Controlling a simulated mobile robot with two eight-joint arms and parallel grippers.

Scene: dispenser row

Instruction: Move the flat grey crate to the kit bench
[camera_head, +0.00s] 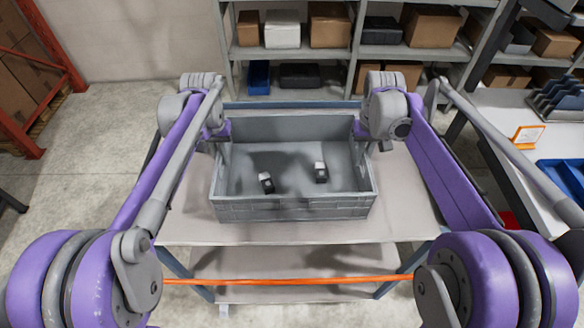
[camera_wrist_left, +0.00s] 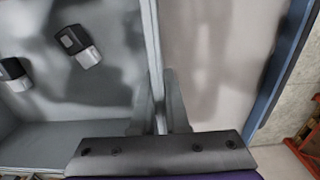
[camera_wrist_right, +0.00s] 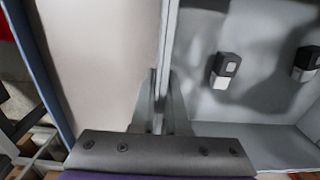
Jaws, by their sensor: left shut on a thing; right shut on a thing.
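The flat grey crate (camera_head: 292,208) sits on a light-topped table in the head view. Two small black-and-white items lie inside it, one left of centre (camera_head: 266,182) and one right of centre (camera_head: 321,172). My left gripper (camera_head: 224,150) is shut on the crate's left wall; the left wrist view shows the wall between its fingers (camera_wrist_left: 160,115). My right gripper (camera_head: 362,150) is shut on the right wall, as the right wrist view also shows (camera_wrist_right: 159,115). From the head view, whether the crate's base touches the table top is hard to tell.
The table (camera_head: 408,205) has bare top left, right and in front of the crate, and a lower shelf. A grey shelf rack (camera_head: 330,54) with boxes stands behind. A white bench (camera_head: 500,112) with blue trays is at the right. An orange bar (camera_head: 290,281) crosses the front.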

